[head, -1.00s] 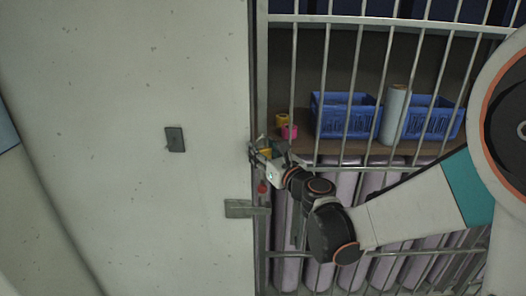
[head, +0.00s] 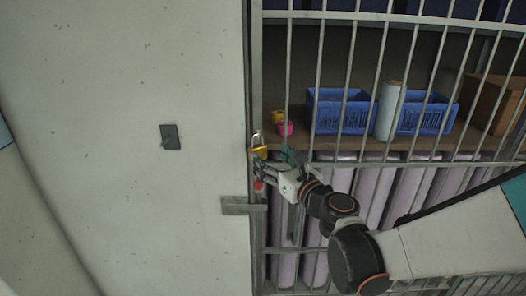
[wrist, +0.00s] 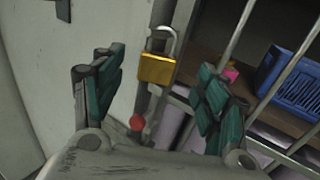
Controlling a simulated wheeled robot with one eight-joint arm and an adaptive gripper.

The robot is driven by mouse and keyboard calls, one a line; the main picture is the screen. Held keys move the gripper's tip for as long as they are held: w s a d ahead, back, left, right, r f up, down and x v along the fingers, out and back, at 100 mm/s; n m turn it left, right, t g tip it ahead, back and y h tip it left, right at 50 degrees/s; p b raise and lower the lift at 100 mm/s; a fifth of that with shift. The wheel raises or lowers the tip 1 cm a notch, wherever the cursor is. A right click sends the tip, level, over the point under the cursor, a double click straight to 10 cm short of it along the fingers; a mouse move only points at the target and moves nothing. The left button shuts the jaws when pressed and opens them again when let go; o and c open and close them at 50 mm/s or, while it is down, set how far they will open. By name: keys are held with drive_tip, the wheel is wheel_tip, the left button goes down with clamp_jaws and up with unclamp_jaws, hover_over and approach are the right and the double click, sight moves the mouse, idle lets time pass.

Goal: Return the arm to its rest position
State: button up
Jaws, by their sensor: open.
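My gripper (head: 272,170) is in front of the edge of the barred cage door, just below a brass padlock (head: 259,147). In the wrist view my gripper (wrist: 155,95) is open, its two green-padded fingers wide apart with nothing held between them. The padlock (wrist: 157,68) shows beyond and between the fingertips, upright with its steel shackle on top, apart from both fingers. My arm reaches in from the lower right of the head view.
A pale wall panel (head: 120,120) stands at left, with a metal latch plate (head: 240,205). A red knob (wrist: 137,123) is below the padlock. Behind the bars, a shelf holds blue crates (head: 340,112), a pale roll (head: 388,110) and a pink roll (head: 285,129). Lilac rolls (head: 372,190) stand below.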

drive_tip(key=s+d+r+m+t+h+b, duration=0.1)
drive_tip(key=s+d+r+m+h, duration=0.2)
drive_tip(key=d+m, duration=0.5)
drive_tip(key=s+d+m+t+h+b, duration=0.1)
drive_tip(key=s+d+m+h, duration=0.1)
drive_tip(key=d+m+h, duration=0.6)
drive_tip(key=s+d+f+m+g+b, duration=0.2)
drive_tip(key=s+d+f+m+g, duration=0.35)
drive_tip(key=m, duration=0.85)
drive_tip(key=s+a+f+m+g+y, duration=0.1)
drive_tip(key=s+a+f+m+g, duration=0.1)
drive_tip(key=s+f+m, duration=0.3)
drive_tip(key=s+a+f+m+g+y+b, duration=0.1)
drive_tip(key=s+a+f+m+g, duration=0.2)
drive_tip(key=s, duration=0.7)
wheel_tip(320, 180, down, 2)
drive_tip(key=a+m, duration=0.1)
drive_tip(key=m, duration=0.2)
drive_tip(key=shift+s+f+m+y+b, duration=0.25)
drive_tip(key=shift+s+m+y+b, duration=0.05)
drive_tip(key=shift+s, duration=0.05)
